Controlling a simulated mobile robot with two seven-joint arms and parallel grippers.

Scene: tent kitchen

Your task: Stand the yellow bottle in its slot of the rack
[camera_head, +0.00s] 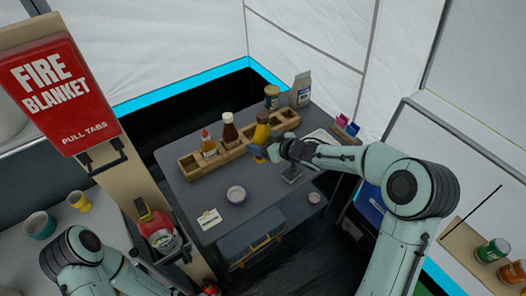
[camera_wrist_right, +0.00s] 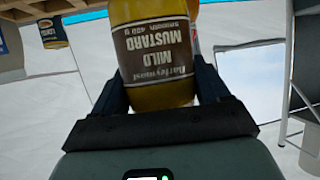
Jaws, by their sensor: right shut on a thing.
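The yellow mustard bottle (camera_head: 261,133) is upright in the head view, at the wooden rack (camera_head: 196,177) on the grey table. My right gripper (camera_head: 262,152) is shut on it. In the right wrist view the bottle (camera_wrist_right: 158,55) sits between the two fingers, its brown label upside down in the picture. I cannot tell whether its base is in a slot or above the rack. The rack also holds a red sauce bottle (camera_head: 208,144) and a dark brown bottle (camera_head: 229,130). Empty compartments show at both rack ends. My left gripper is out of view.
A labelled jar (camera_head: 272,97) and a grey bag (camera_head: 301,90) stand behind the rack. A red fire blanket box (camera_head: 58,95) hangs on a post at left.

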